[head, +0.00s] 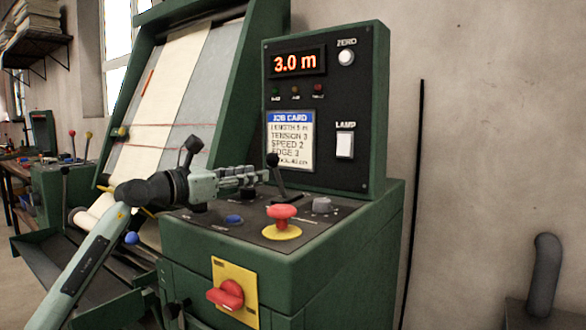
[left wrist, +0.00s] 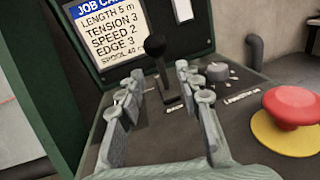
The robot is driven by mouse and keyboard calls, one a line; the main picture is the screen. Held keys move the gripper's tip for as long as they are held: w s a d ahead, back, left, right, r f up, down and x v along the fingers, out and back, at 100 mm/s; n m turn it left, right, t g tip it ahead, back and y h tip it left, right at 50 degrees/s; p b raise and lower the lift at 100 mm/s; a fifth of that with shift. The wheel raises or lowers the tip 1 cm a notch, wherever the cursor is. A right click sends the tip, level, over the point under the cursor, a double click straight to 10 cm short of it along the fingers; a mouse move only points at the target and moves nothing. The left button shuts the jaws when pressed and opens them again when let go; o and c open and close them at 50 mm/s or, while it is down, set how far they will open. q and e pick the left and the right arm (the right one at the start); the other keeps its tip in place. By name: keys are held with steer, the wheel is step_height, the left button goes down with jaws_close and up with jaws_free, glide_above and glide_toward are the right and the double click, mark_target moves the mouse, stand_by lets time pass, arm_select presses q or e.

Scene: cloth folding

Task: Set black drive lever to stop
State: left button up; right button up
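The black drive lever (head: 277,176) stands on the top panel of the green machine, below the job card. In the left wrist view its round black knob and shaft (left wrist: 158,62) rise between and beyond my fingertips. My left gripper (head: 262,176) reaches in from the left, close to the lever. In the left wrist view my left gripper (left wrist: 158,82) is open, with its fingers on either side of the lever's line. I cannot tell whether a finger touches the lever. My right gripper is not in view.
A red mushroom button (head: 281,212) on a yellow base sits in front of the lever. A grey knob (head: 322,205) is to its right, a blue button (head: 234,219) to its left. The upright display box (head: 325,110) reads 3.0 m. A red rotary switch (head: 228,294) is on the front.

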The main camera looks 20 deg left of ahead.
mark_target(276, 169)
arm_select(q)
steer(key=shift+w+r, duration=0.1)
steer(key=shift+w, duration=0.15)
steer(key=shift+w+d, duration=0.2)
steer(key=shift+w, duration=0.1)
steer(key=shift+p+x, duration=0.45)
steer(key=shift+x, duration=0.7)
steer(key=x, duration=0.3)
steer(key=shift+w+d, duration=0.4)
steer(key=shift+w, duration=0.1)
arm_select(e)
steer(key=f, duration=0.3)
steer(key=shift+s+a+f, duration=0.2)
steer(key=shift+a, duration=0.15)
arm_select(q)
steer(key=shift+c, duration=0.6)
